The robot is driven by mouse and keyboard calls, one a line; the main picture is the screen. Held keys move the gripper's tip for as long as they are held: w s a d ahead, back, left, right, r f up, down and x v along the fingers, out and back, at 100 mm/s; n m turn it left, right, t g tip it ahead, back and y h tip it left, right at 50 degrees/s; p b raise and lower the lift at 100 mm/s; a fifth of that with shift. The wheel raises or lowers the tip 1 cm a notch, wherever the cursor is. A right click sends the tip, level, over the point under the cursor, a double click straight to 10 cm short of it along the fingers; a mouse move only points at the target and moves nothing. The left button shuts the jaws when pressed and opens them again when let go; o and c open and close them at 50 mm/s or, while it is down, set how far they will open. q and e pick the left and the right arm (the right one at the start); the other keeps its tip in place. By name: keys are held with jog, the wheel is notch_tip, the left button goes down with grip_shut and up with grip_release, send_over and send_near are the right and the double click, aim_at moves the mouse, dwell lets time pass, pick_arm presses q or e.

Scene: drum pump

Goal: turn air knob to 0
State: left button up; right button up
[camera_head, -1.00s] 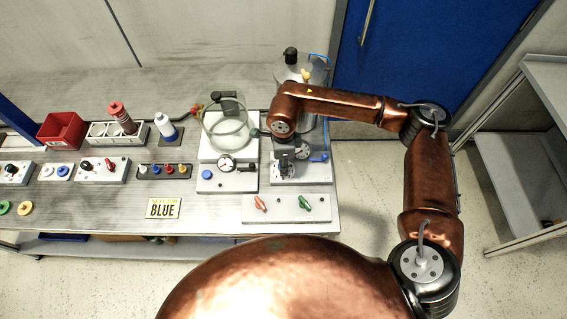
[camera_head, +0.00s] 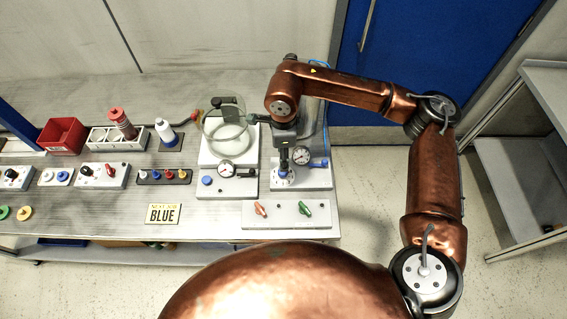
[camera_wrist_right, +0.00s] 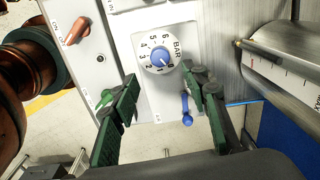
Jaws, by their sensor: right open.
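The air knob (camera_wrist_right: 159,60) is a round blue knob on a white dial marked BAR in the right wrist view. Its white mark points to the lower right, near the low numbers; I cannot tell the exact reading. In the head view the knob (camera_head: 284,174) shows just below my right gripper, partly hidden. My right gripper (camera_wrist_right: 160,110) is open and empty, its two green-padded fingers spread left and right with the knob beyond the gap. I cannot see any contact with the knob. My left gripper is out of view.
A pressure gauge (camera_head: 302,156) and a blue lever (camera_wrist_right: 186,110) sit beside the knob. A plate with a red handle (camera_head: 260,208) and a green handle (camera_head: 304,208) lies at the front edge. A glass vessel (camera_head: 226,128) stands to the left.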

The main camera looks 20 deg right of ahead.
jog(key=shift+r, duration=1.45)
jog(key=shift+s+d, duration=0.1)
